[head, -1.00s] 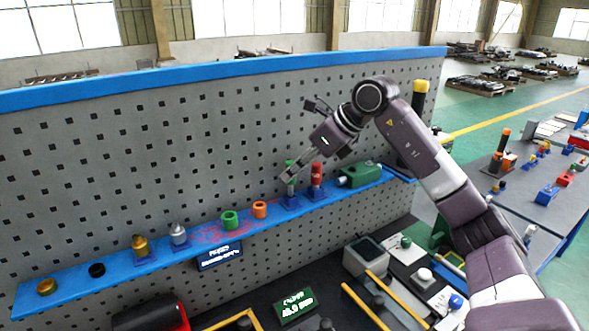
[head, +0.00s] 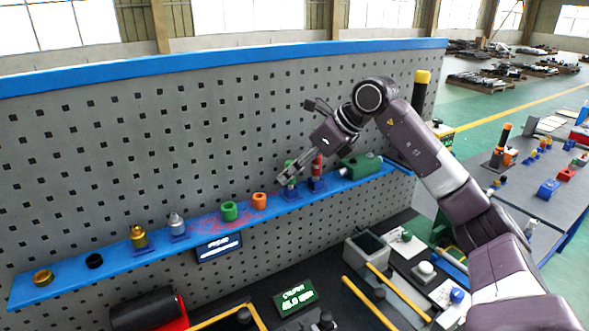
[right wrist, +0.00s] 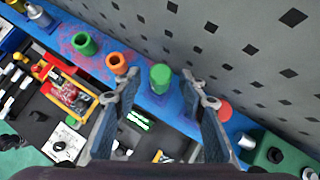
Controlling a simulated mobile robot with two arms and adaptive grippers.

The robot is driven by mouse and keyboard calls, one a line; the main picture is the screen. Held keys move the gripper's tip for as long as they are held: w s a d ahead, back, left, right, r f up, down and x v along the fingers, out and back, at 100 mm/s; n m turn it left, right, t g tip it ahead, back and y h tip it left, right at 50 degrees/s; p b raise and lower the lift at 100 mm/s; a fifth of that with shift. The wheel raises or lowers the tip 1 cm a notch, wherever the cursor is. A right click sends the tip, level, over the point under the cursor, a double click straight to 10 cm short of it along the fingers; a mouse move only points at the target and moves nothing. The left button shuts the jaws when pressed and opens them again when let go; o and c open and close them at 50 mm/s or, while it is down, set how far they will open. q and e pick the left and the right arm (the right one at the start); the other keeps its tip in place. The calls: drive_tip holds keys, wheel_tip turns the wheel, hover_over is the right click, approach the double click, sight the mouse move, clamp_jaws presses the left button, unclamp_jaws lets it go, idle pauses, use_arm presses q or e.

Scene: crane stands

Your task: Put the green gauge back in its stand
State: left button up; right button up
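The green gauge (head: 290,165) stands upright on the blue shelf, at a blue stand (head: 291,193), left of a red gauge (head: 317,165). In the right wrist view its round green top (right wrist: 160,76) shows between the fingers, with space on both sides. My right gripper (head: 285,180) is open around the gauge and partly covers it in the head view; its two spread fingers also show in the right wrist view (right wrist: 158,88). How deep the gauge sits in the stand is hidden. My left gripper is not in view.
On the shelf (head: 120,262) to the left are an orange ring (head: 259,201), a green ring (head: 229,211) and several metal pieces. A green housing (head: 358,167) lies right of the red gauge. The grey pegboard (head: 150,150) rises close behind.

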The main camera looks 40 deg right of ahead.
drive_tip(key=p+v, duration=0.1)
drive_tip(key=v, duration=0.4)
idle(0.6)
drive_tip(key=v, duration=1.2)
